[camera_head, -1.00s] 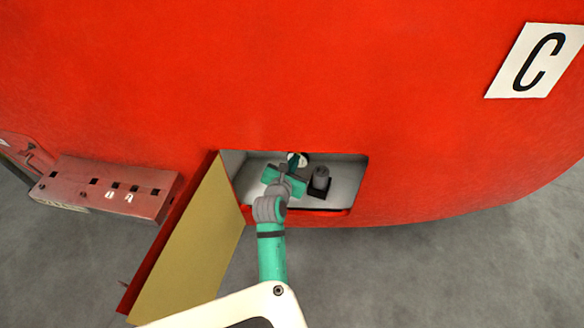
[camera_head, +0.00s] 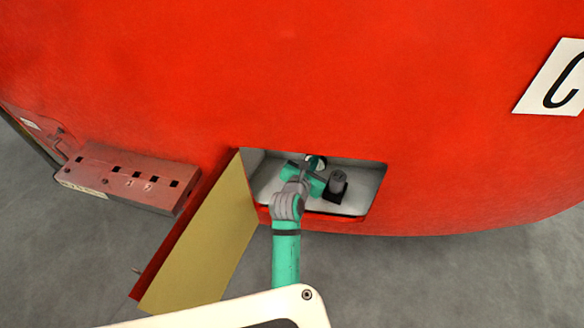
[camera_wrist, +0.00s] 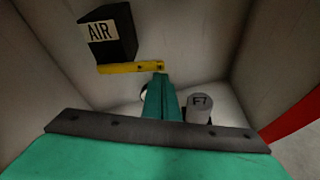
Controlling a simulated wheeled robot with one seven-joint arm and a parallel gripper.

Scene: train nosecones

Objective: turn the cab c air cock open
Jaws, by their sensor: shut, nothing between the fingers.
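The air cock shows in the wrist view as a black block labelled AIR (camera_wrist: 108,32) with a yellow handle (camera_wrist: 128,67) below it. The handle lies nearly level, pointing right. My gripper (camera_wrist: 160,78) is shut and empty. Its teal fingertips are just below and close to the handle's right end; I cannot tell if they touch. In the head view my gripper (camera_head: 312,168) is inside the open recess (camera_head: 372,180) of the red cab front. The cab plate with a C (camera_head: 560,80) is at the upper right. The air cock cannot be made out in the head view.
A grey cylinder (camera_wrist: 199,107) stands right of my fingers, on a black base (camera_head: 333,190) in the head view. Pale recess walls surround the gripper closely. The open flap (camera_head: 205,240) hangs left of the recess. A red socket box (camera_head: 130,180) is further left.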

